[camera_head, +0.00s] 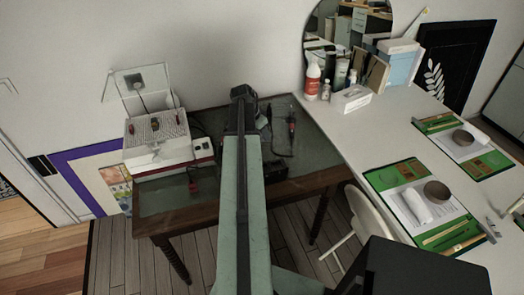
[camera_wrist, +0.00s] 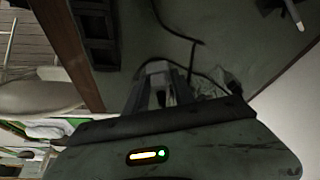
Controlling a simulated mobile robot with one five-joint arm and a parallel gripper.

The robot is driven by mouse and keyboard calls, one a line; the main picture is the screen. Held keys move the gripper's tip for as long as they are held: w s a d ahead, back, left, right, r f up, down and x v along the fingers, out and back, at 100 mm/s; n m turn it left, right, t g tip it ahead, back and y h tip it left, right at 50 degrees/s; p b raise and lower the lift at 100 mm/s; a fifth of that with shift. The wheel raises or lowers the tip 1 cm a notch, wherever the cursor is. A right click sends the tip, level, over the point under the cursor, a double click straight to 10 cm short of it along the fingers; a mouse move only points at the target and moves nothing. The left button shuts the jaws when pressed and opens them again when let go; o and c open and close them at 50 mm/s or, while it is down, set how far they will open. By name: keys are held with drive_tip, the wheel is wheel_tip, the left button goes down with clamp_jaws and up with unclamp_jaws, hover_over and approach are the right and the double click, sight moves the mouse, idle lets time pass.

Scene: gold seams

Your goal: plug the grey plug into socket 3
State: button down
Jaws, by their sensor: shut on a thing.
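My gripper (camera_wrist: 157,70) reaches over the dark table and is shut on a small grey thing, which looks like the grey plug (camera_wrist: 160,97); the jaws hide most of it. In the head view my arm hides the jaws and what they hold. A black block with square recesses (camera_wrist: 95,30) lies on the table to the left of the jaws in the wrist view, apart from them. It looks like the socket strip and also shows right of my arm in the head view (camera_head: 275,168). I cannot read any socket numbers, so socket 3 cannot be told.
A dark cable (camera_wrist: 178,35) runs over the tabletop near the jaws. A white box with a red front (camera_head: 170,155) stands on the table (camera_head: 160,202) at left, with a red plug-like piece (camera_head: 193,187) before it. A white desk (camera_head: 390,140) adjoins at right.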

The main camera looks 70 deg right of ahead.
drive_tip(key=s+a+m+g, duration=0.1)
drive_tip(key=s+a+m, duration=0.3)
drive_tip(key=a, duration=0.5)
drive_tip(key=shift+a+y, duration=0.35)
drive_tip(key=shift+y, duration=0.05)
drive_tip(key=shift+f, duration=0.2)
wheel_tip(320, 180, down, 6)
drive_tip(key=b, duration=0.6)
drive_tip(key=shift+r, duration=0.15)
drive_tip(key=shift+f+b, duration=0.3)
drive_tip(key=shift+b, duration=0.05)
idle(0.9)
